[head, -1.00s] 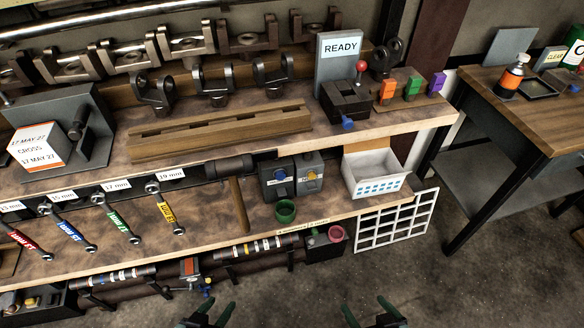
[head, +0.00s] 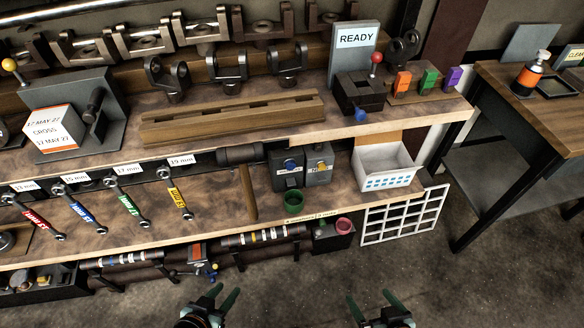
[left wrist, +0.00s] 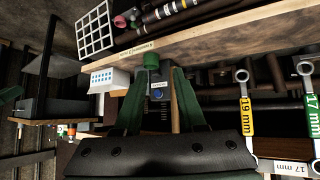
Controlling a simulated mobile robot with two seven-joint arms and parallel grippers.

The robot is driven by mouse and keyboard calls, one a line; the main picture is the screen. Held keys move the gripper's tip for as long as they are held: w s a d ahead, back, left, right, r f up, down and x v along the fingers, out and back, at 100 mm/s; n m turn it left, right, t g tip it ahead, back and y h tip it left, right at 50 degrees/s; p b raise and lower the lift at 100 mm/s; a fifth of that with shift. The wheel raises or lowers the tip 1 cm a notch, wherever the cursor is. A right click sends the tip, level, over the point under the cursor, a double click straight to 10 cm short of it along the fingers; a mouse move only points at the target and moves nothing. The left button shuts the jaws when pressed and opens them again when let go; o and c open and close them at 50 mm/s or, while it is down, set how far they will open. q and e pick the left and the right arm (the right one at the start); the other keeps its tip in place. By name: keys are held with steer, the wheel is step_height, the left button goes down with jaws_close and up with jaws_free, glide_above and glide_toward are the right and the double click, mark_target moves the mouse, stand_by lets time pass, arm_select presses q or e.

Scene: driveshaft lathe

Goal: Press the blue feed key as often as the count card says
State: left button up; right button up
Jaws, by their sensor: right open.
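The blue feed key (head: 291,165) is a blue knob on a grey box on the lower shelf, beside a similar box with a yellow key (head: 320,167). A blue knob also shows between my left fingers in the left wrist view (left wrist: 158,95), some way beyond them. A white bin (head: 388,168) to the right has a card with several blue squares (head: 388,182) on its front; I cannot tell for certain that this is the count card. My left gripper (head: 225,296) and right gripper (head: 367,303) are open and empty, low in the head view, clear of the bench.
A green cup (head: 293,202) stands in front of the key boxes. A white grid rack (head: 402,213) hangs at the right end. A READY sign (head: 355,39) stands on the upper shelf. The floor in front is clear.

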arm_select(q)
jaws_close()
stand_by(1.4)
